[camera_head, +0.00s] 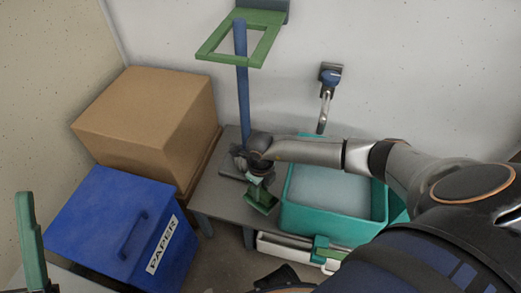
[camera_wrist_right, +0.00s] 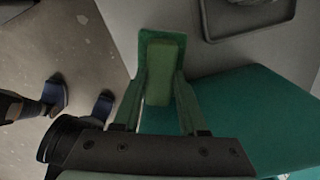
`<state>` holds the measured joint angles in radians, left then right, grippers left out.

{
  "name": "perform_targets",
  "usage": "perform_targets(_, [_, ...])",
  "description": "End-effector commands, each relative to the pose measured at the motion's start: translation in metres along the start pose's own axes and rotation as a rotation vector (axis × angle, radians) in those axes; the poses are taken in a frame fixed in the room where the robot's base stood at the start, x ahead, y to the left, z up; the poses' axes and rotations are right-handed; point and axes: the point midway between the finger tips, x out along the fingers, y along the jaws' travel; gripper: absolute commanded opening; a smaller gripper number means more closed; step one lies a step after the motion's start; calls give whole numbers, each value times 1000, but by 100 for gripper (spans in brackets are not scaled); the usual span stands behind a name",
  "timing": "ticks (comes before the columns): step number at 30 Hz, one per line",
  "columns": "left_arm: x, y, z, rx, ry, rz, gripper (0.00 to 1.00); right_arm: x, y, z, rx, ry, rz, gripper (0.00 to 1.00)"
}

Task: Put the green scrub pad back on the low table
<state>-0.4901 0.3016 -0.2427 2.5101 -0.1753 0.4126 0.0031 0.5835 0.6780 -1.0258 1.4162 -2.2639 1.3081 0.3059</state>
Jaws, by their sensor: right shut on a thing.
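My right gripper (camera_head: 262,190) reaches in from the right and is over the grey low table (camera_head: 212,194), left of the teal tub. It is shut on the green scrub pad, which shows best in the right wrist view (camera_wrist_right: 165,72) as a green block between the two green fingers. In the head view the pad is mostly hidden by the gripper and cannot be told apart from the fingers. Whether the pad touches the table top cannot be told.
A teal tub (camera_head: 300,212) with pale contents stands at the table's right. A cardboard box (camera_head: 150,105) and a blue PAPER bin (camera_head: 105,222) stand left. Bare table shows left of the gripper.

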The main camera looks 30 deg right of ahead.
Motion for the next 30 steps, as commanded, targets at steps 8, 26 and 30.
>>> perform_targets(8, [-11,6,12,-10,-5,9,50,32,0,0,2,1,1,0])
perform_targets(26, [-15,11,17,-3,-11,20,50,47,0,0,0,0,0,52])
perform_targets(30, [-15,11,16,-4,-11,16,50,47,0,0,0,0,0,67])
